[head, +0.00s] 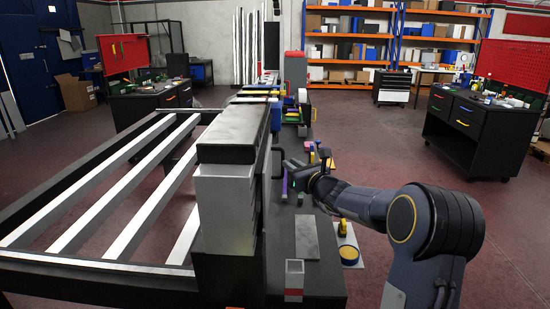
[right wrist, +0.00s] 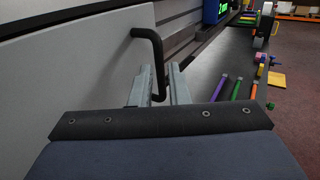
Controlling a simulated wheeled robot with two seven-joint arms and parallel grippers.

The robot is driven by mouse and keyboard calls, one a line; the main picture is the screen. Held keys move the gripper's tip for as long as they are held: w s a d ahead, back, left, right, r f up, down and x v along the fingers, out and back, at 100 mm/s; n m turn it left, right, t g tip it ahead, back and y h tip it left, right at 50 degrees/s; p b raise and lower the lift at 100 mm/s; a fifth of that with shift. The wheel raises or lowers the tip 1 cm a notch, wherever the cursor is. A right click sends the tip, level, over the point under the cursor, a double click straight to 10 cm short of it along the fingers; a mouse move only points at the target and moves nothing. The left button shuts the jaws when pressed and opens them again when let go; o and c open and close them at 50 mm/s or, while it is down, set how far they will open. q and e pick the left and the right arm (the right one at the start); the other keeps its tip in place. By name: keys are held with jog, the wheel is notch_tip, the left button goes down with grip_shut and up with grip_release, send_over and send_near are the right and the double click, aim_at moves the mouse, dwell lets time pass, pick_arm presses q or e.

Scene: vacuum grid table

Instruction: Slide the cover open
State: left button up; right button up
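The cover is a flat grey panel (right wrist: 85,75) filling the left of the right wrist view. A bent black bar handle (right wrist: 150,38) stands out from its right part. In the head view the handle (head: 276,163) shows as a small dark bracket on the machine's right side. My right gripper (right wrist: 160,85) has its two grey fingers apart, one on each side of the handle's upright bar. I cannot tell whether either finger touches it. In the head view my right gripper (head: 291,166) is beside the handle, at the machine's side. My left gripper is not in view.
A dark ledge (right wrist: 228,65) runs along the machine, with several coloured tools, including a purple one (right wrist: 218,88), to the gripper's right. A slatted frame (head: 110,200) lies left of the machine. A black tool cabinet (head: 470,130) stands at right, with open floor between.

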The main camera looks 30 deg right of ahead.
aim_at(283, 159)
jog(key=w+p, duration=0.1)
jog(key=w, duration=0.4)
jog(key=shift+w+a, duration=0.15)
jog(key=shift+w, duration=0.1)
grip_shut()
